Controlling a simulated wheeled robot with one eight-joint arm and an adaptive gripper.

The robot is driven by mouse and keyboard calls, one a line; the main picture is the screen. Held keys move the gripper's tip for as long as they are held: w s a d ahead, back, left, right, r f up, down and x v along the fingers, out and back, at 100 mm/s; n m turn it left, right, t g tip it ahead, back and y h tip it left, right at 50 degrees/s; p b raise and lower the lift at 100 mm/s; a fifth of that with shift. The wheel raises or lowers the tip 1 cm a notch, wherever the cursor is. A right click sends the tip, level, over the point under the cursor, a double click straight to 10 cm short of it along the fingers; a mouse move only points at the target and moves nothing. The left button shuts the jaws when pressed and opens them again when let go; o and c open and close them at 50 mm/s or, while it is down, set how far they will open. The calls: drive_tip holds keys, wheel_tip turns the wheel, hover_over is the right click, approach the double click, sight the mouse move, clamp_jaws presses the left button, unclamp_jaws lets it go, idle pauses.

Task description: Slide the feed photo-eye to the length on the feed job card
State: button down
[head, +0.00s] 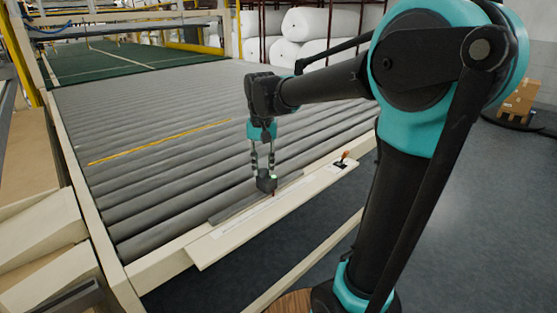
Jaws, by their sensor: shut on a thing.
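The feed photo-eye, a small dark block (266,185), sits on a dark grey rail (232,210) along the near edge of the roller conveyor. A small green spot shows near its top and a small reddish mark below it. My gripper (264,172) points down from above, its fingers shut on the block. A pale scale strip (245,217) runs beside the rail on a cream ledge (215,252); its markings are too small to read. I cannot make out a feed job card.
A small orange-topped part (344,155) stands on a dark plate at the ledge's right end. The grey rollers (150,130) behind are bare except for a yellow strip (160,141). White rolls (305,24) are stacked at the back; cardboard boxes (518,98) are at right.

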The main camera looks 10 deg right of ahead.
drive_tip(key=s+a, duration=0.2)
drive_tip(key=shift+a, duration=0.4)
drive_tip(key=c, duration=1.2)
unclamp_jaws()
wheel_tip(320, 180, up, 12)
